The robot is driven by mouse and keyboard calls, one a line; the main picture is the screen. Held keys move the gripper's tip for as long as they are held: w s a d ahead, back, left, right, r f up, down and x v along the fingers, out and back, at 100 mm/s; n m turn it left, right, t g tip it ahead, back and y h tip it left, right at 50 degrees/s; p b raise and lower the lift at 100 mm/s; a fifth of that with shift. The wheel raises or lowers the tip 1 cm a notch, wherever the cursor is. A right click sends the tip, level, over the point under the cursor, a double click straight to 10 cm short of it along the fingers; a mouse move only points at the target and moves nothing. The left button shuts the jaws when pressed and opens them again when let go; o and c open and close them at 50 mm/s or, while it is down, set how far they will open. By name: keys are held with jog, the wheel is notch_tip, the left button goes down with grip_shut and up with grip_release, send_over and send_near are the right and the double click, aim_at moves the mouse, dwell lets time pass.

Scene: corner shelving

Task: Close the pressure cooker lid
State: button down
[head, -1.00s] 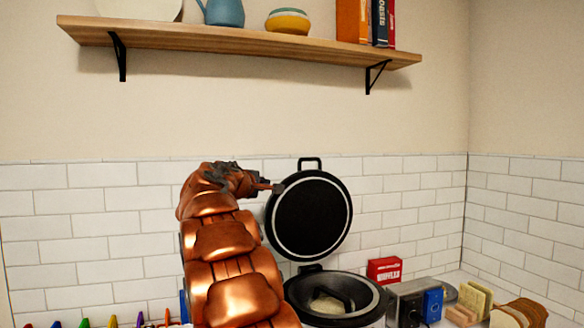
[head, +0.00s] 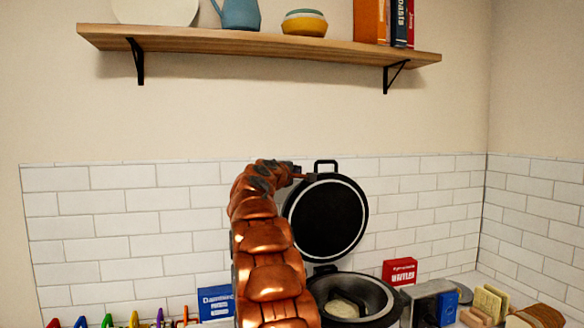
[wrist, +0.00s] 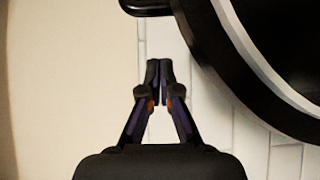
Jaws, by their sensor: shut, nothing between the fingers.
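The pressure cooker lid (head: 327,218) stands open and upright behind the pot, its dark inside with a pale ring facing me and a handle (head: 326,165) on top. The pot (head: 372,302) below is open, with something pale inside. My gripper (head: 306,176) is at the upper left edge of the lid; in the head view I cannot tell whether it touches. In the wrist view my gripper (wrist: 159,68) is shut and empty, its fingertips left of the lid's curved rim (wrist: 235,60), with the black handle (wrist: 150,6) above the tips.
A blue box (head: 215,303) and colourful items (head: 133,320) are left of my arm. A wooden shelf (head: 250,47) hangs above.

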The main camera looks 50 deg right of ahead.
jog(key=shift+s+d+r+p, duration=0.15)
jog(key=shift+s+d, duration=0.2)
jog(key=shift+s, duration=0.2)
jog(key=shift+s+d+f+p, duration=0.1)
jog(key=shift+s+d+p, duration=0.1)
jog(key=shift+s+d, duration=0.25)
jog(key=shift+s+d+r+p, duration=0.15)
jog(key=shift+s+d, duration=0.1)
jog(key=shift+s, duration=0.4)
jog(key=shift+f, duration=0.1)
jog(key=shift+s+f, duration=0.1)
